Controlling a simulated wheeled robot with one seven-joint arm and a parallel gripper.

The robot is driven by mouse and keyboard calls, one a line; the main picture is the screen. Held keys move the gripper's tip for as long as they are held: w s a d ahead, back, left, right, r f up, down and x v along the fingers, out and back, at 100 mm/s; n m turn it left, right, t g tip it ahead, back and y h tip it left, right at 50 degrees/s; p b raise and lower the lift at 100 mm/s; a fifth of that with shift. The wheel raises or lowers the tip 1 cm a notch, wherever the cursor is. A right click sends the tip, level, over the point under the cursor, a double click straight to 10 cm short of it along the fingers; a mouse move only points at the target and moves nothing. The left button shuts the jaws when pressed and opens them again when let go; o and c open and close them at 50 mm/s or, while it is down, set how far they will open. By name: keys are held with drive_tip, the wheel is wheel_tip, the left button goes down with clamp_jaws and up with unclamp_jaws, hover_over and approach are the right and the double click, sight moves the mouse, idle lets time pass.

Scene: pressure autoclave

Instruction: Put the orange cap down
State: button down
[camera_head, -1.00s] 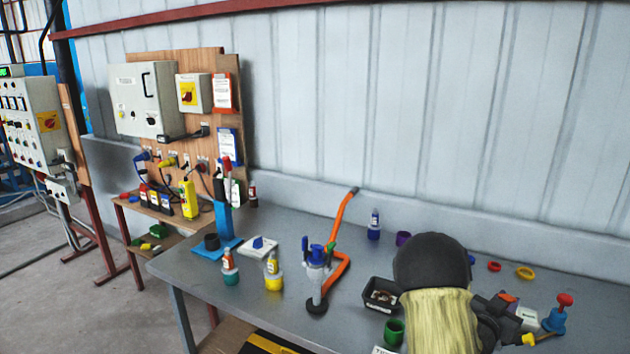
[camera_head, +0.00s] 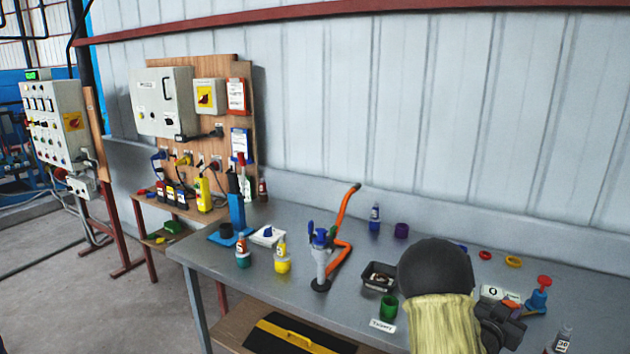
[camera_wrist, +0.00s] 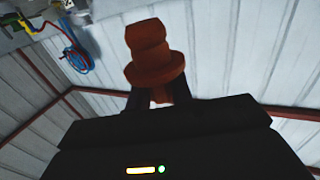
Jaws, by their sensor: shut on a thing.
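The orange cap (camera_wrist: 155,55) is a stepped, flanged piece that looks dark orange in the wrist view. It sits between the dark fingers of my gripper (camera_wrist: 160,98), which is shut on its narrow lower stem. The fingers hide part of that stem. In the head view my gripper (camera_head: 508,322) is at the lower right, over the right part of the grey workbench (camera_head: 330,222). A small orange patch of the cap (camera_head: 511,303) shows at its tip. I cannot tell the exact height above the bench.
A blue piece with a red knob (camera_head: 540,290) stands close right of my gripper, and a small bottle (camera_head: 563,338) is in front of it. Red and yellow rings (camera_head: 513,261) lie behind.

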drive_tip(key=shift+s, duration=0.25)
drive_tip(key=shift+s+a+f, duration=0.15)
drive_tip(key=shift+f, duration=0.05)
drive_tip(key=w+a+f+n+t+y+p, duration=0.1)
drive_tip(key=w+a+f+n+t+y, duration=0.15)
drive_tip(key=a+f, duration=0.5)
drive_tip(key=w+a+f+n+t+y+p, duration=0.1)
drive_tip(key=a+f+n+t+y, duration=0.3)
drive_tip(key=a, duration=0.7)
drive_tip(key=s+a+f+n+y, duration=0.2)
drive_tip(key=a+f+y, duration=0.2)
drive_tip(key=a, duration=0.3)
drive_tip(key=s+a+f+n+y+p, duration=0.1)
drive_tip(key=s+a+f+n+y, duration=0.1)
drive_tip(key=a+f+y, duration=0.2)
drive_tip(key=a+f+t, duration=0.1)
drive_tip(key=a, duration=0.2)
drive_tip(key=shift+s+a, duration=0.3)
drive_tip(key=shift+s, duration=0.05)
drive_tip(key=shift+s+a, duration=0.1)
drive_tip(key=shift+s, duration=0.05)
